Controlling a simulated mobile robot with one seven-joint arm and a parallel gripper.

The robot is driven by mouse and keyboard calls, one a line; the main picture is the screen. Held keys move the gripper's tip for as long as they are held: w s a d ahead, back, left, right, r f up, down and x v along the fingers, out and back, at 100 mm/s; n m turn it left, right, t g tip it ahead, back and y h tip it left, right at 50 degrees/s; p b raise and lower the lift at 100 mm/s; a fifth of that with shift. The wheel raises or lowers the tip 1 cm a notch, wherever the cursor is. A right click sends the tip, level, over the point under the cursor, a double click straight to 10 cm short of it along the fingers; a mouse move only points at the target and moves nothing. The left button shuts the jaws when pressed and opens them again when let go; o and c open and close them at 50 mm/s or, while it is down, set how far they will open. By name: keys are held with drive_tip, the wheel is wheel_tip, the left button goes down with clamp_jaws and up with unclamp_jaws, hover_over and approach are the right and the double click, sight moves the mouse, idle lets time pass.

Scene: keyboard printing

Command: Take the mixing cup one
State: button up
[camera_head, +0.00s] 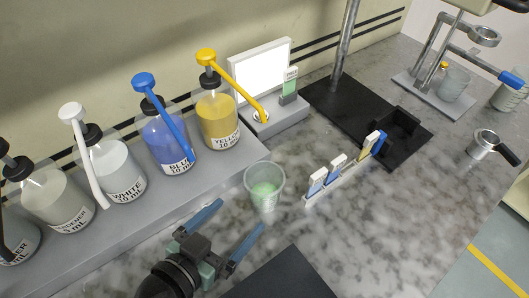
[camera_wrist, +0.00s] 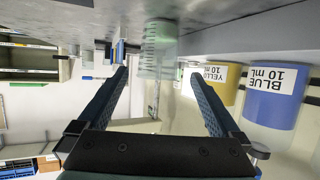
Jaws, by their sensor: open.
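A clear mixing cup (camera_head: 265,190) with pale green content stands upright on the marble counter, in front of the yellow bottle. My gripper (camera_head: 243,214) is open and empty, its two blue fingers pointing toward the cup. The fingertips are close to the cup, just short of it in the head view. In the wrist view the cup (camera_wrist: 158,45), with graduation marks, shows between and beyond the open fingertips (camera_wrist: 159,73). I cannot see contact.
Pump bottles, including yellow (camera_head: 219,120), blue (camera_head: 167,140) and white (camera_head: 118,172), stand on a grey ledge behind. A small rack with colored strips (camera_head: 345,180) is right of the cup. A black stand base (camera_head: 345,107) lies farther back. Other cups stand far right (camera_head: 455,84).

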sight(255, 200)
drive_tip(key=x, duration=0.6)
drive_tip(key=shift+d+f+p, duration=0.15)
drive_tip(key=shift+d+p, duration=0.05)
drive_tip(key=shift+p, duration=0.1)
drive_tip(key=shift+a+f+p+x, duration=0.15)
drive_tip(key=shift+p+x, duration=0.15)
drive_tip(key=shift+x, duration=1.15)
drive_tip(key=shift+a+f+p+x, duration=0.1)
drive_tip(key=shift+p+x, duration=0.15)
drive_tip(key=shift+x, duration=1.25)
drive_tip(key=shift+c, duration=0.3)
drive_tip(key=c, duration=1.2)
wheel_tip(255, 200, up, 10)
drive_tip(key=shift+r, duration=0.1)
drive_tip(key=o, duration=1)
clamp_jaws()
